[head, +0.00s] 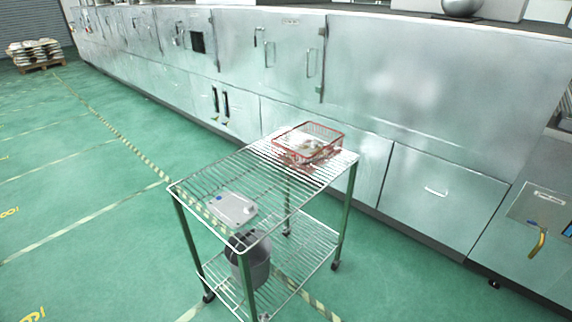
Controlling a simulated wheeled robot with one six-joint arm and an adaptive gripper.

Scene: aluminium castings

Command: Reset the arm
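My arm and gripper do not show in the head view. A wire-shelf trolley (203,175) stands on the green floor in the middle of the picture. A red basket (330,148) sits at the far end of its top shelf, with pale grey pieces (303,144) in it, too small to make out. A flat light-grey box or plate (232,208) lies on the near part of the top shelf.
A dark grey bucket (256,268) stands on the trolley's lower shelf. A long metal-clad machine line (400,75) with doors and handles runs behind the trolley. Open green floor (90,215) with striped lines lies to the left. A loaded pallet (38,66) stands far left.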

